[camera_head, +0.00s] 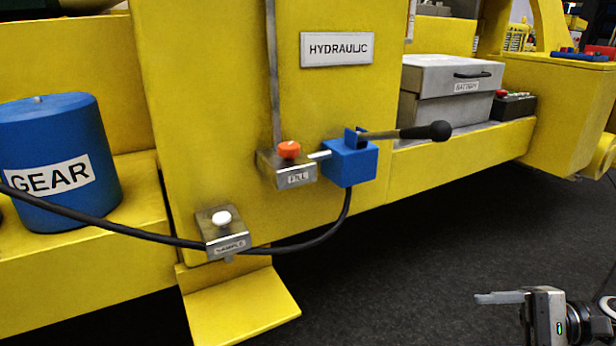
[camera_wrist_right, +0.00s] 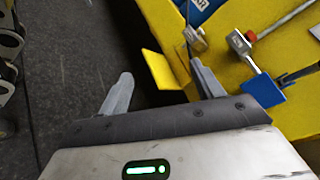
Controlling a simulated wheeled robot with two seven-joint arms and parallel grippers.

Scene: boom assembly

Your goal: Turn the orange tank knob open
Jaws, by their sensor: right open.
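The orange knob (camera_head: 289,149) sits on top of a small metal block (camera_head: 298,176) labelled FILL, on the yellow hydraulic tank (camera_head: 230,90) in the head view. In the right wrist view the knob (camera_wrist_right: 249,36) shows small and reddish at the upper right. My right gripper (camera_head: 484,298) is at the lower right of the head view, well away from the knob, over the dark floor. In the wrist view its two fingers (camera_wrist_right: 161,73) are spread with nothing between them. My left gripper is in neither view.
A blue valve (camera_head: 350,163) with a black-balled lever (camera_head: 425,131) stands right of the knob. A white knob (camera_head: 221,218) on the SAMPLE block is lower left, with a black hose (camera_head: 150,236) passing it. A yellow plate (camera_head: 240,305) juts out below. The floor at right is clear.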

